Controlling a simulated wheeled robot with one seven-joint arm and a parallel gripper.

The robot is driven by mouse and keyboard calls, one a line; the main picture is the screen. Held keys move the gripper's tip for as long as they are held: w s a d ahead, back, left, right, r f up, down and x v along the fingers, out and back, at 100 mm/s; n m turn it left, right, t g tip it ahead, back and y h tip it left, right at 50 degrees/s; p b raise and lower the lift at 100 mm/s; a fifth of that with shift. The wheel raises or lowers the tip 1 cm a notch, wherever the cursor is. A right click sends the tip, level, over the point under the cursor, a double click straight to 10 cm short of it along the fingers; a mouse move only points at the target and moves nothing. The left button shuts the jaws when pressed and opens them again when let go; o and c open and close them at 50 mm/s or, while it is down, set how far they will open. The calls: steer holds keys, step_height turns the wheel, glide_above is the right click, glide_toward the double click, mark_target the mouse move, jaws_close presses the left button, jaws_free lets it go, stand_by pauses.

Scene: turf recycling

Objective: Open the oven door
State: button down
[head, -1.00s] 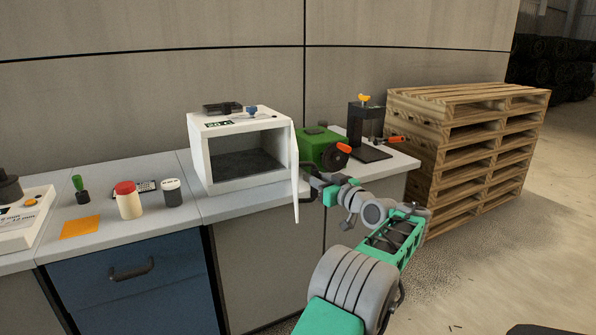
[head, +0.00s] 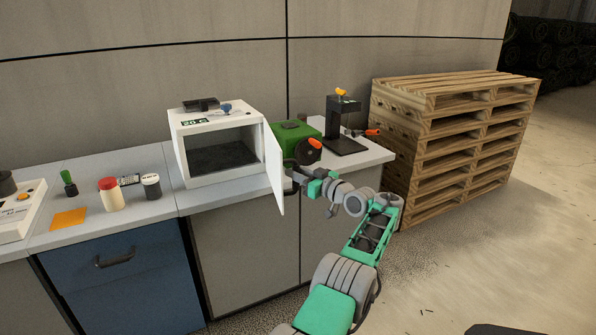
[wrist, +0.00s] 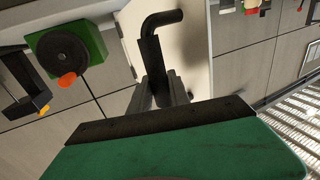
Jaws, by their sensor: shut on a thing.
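The white oven (head: 217,128) stands on the counter with its dark inside (head: 222,155) showing. Its white door (head: 273,167) is swung well open at the right side and sticks out past the counter's front edge. My gripper (head: 291,176) is at the outer side of the door. In the wrist view my gripper (wrist: 165,95) is shut on the dark bent door handle (wrist: 150,55), with the pale door (wrist: 193,45) beside it. In the head view the handle is mostly hidden by the door and my gripper.
A green machine (head: 291,138) with a dark wheel and orange knob stands right of the oven, close to my arm. A black stand (head: 343,125) is beyond it. Stacked pallets (head: 455,150) stand at the right. Jars (head: 110,195) and an orange sheet (head: 68,218) lie left.

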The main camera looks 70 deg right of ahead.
steer(key=shift+w+a+r, duration=0.1)
steer(key=shift+w+r, duration=0.25)
steer(key=c, duration=1.5)
jaws_free()
steer(key=shift+w+f, duration=0.1)
steer(key=shift+f, duration=0.05)
steer(key=shift+o, duration=1.3)
steer(key=shift+s+f, duration=0.1)
steer(key=shift+s, duration=0.1)
steer(key=b+v, duration=0.2)
steer(key=v, duration=0.5)
steer(key=shift+s, duration=0.4)
steer(key=shift+a, duration=0.1)
steer(key=shift+c, duration=0.5)
